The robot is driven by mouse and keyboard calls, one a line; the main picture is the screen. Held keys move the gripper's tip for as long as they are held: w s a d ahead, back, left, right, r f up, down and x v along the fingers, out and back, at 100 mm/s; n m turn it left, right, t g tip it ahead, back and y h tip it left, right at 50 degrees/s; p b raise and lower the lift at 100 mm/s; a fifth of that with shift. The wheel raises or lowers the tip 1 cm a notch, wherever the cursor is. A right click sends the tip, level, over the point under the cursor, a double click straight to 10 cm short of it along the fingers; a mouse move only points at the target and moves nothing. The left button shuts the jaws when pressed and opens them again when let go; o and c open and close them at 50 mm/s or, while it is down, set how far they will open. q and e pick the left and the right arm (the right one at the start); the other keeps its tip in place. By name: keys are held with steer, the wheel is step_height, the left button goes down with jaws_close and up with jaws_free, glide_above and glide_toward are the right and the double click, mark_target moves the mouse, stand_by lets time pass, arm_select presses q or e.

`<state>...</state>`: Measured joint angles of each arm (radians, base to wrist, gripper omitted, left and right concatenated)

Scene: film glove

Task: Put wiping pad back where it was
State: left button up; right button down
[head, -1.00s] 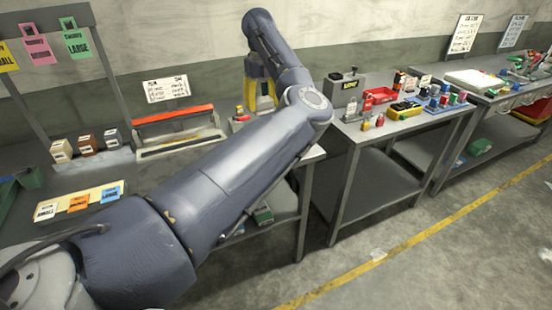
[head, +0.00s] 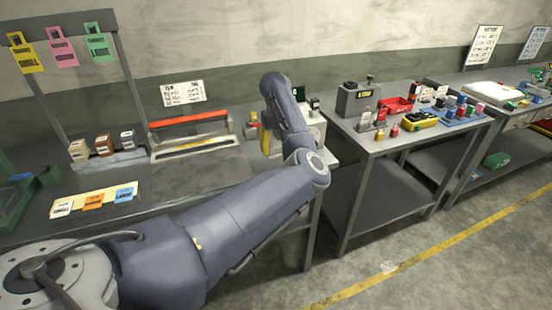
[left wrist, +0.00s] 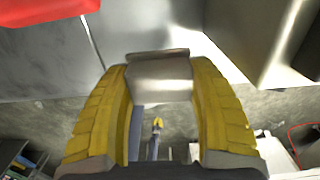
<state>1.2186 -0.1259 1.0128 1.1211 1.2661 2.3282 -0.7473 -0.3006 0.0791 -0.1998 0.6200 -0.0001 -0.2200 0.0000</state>
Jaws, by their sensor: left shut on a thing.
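My left gripper (head: 264,137) is at the right end of the left bench, in front of a pale machine (head: 312,122); the arm covers part of that area. In the left wrist view its two yellow fingers (left wrist: 160,100) are shut on a pale grey block, which I take for the wiping pad (left wrist: 160,75). The pad is not clear in the head view. A small yellow-tipped dark shape (left wrist: 157,124) far behind the fingers may be my right gripper; its state is too small to tell.
A long sealer with a red bar (head: 188,120) stands left of the gripper. Small boxes (head: 104,145) and coloured cards (head: 93,201) lie further left. The right bench (head: 350,140) holds a grey box, a red tray (head: 397,104) and several small bottles. A gap separates the benches.

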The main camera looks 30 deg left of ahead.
mark_target(276, 145)
arm_select(q)
steer(key=shift+f, duration=2.45)
steer(key=shift+f, duration=0.1)
steer(key=o, duration=1.2)
step_height(276, 145, up, 12)
steer(key=shift+r, duration=0.15)
